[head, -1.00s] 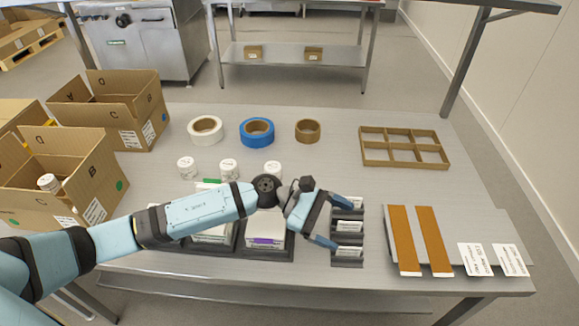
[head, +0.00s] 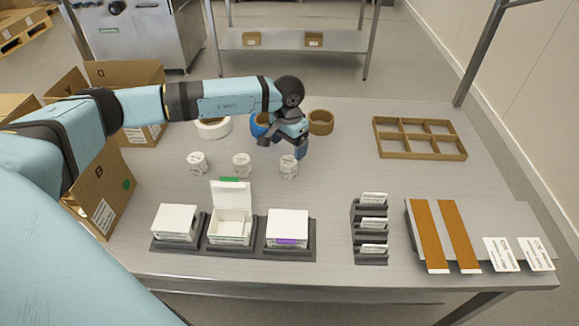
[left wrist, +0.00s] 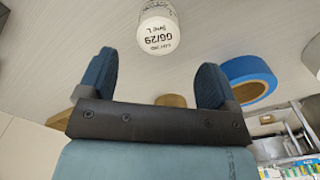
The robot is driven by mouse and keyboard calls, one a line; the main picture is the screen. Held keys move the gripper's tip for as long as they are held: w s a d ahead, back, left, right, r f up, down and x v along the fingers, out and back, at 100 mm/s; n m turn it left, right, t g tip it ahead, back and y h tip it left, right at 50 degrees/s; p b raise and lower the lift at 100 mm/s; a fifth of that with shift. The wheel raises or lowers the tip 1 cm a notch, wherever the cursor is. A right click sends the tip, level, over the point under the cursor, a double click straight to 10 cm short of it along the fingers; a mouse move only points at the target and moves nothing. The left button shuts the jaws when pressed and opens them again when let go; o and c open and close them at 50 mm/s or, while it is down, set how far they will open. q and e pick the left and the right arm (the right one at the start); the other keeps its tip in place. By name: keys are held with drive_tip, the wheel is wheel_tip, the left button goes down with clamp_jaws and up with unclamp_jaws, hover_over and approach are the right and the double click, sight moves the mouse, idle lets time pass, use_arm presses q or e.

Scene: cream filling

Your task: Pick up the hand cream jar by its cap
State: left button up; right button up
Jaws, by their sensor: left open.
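Three white jars with printed caps stand upright in a row on the table: a left jar (head: 197,163), a middle jar (head: 241,165) and a right jar (head: 288,167). My left gripper (head: 284,147) is open and empty, just behind and above the right jar in the head view. In the left wrist view, one jar (left wrist: 158,32) shows its cap with "06/29" on it, beyond the fingertips and between them in the picture. The open left gripper (left wrist: 155,66) does not touch it. My right gripper is not in view.
Behind the gripper are white tape (head: 213,129), blue tape (head: 258,131) and brown tape (head: 321,122). In front stand white boxes, the middle box (head: 230,228) open. A label holder (head: 371,258) and a divided tray (head: 420,154) are to the right. Cardboard boxes (head: 105,200) are left.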

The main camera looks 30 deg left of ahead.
sight(288, 160)
use_arm(q)
wheel_tip(288, 160, down, 9)
drive_tip(key=shift+s+r, duration=0.15)
drive_tip(key=c, duration=1.1)
drive_tip(key=shift+o, duration=0.2)
drive_tip(key=shift+r, duration=0.1)
